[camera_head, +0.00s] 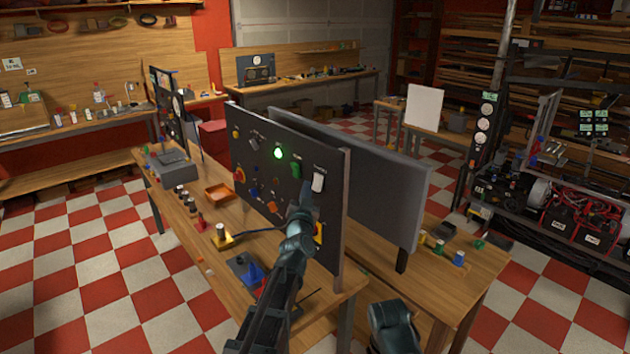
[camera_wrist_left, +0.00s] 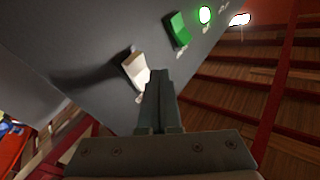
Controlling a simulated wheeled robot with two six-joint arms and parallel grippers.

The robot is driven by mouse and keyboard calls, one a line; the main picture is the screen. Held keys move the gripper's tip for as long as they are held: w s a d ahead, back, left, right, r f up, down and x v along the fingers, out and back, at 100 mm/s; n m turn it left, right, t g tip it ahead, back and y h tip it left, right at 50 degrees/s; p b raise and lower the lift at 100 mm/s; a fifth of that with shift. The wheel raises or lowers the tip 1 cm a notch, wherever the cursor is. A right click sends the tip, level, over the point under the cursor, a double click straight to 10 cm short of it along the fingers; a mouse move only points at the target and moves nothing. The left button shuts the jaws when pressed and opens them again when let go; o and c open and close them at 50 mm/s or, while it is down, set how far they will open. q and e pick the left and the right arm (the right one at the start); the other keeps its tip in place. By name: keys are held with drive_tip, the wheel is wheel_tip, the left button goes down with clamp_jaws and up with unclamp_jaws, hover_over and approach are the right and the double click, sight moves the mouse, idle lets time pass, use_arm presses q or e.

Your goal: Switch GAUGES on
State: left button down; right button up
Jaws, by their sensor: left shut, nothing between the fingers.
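A dark upright control panel (camera_head: 262,190) stands on the wooden table. It carries a white rocker switch (camera_head: 318,182) near its right edge, a green rocker (camera_head: 295,169) left of it and a lit green lamp (camera_head: 278,153). The labels are too small to read, so I cannot tell which switch is GAUGES. My left gripper (camera_head: 306,188) is shut and empty, just below and left of the white switch. In the left wrist view, the closed fingers (camera_wrist_left: 160,78) are beside the white switch (camera_wrist_left: 135,70); contact cannot be told. The green rocker (camera_wrist_left: 178,30) is farther up.
A second grey panel (camera_head: 375,185) stands behind the first. An orange tray (camera_head: 219,194), a yellow-based knob (camera_head: 222,236) and a blue piece (camera_head: 247,270) are on the table (camera_head: 190,240) in front. Checkered floor (camera_head: 90,260) is clear at the left.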

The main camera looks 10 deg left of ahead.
use_arm(q)
drive_tip(key=s+a+f+b, duration=0.2)
drive_tip(key=s, duration=0.1)
drive_tip(key=shift+s+a, duration=0.3)
drive_tip(key=shift+a, duration=0.1)
drive_tip(key=s+d+f+m+g+h, duration=0.1)
drive_tip(key=s+d+f+g+h, duration=0.2)
drive_tip(key=s+d+f+g, duration=0.4)
drive_tip(key=s+d+f+m+g+h, duration=0.25)
drive_tip(key=s+d+f, duration=0.25)
drive_tip(key=d+f, duration=0.55)
drive_tip(key=s+f+n+g+y, duration=0.1)
drive_tip(key=s+f+g, duration=0.3)
drive_tip(key=s, duration=0.7)
drive_tip(key=s+f+n+g+y, duration=0.1)
drive_tip(key=s+f+g+y, duration=0.2)
drive_tip(key=s+g, duration=0.3)
drive_tip(key=s+f, duration=0.1)
drive_tip(key=s, duration=0.4)
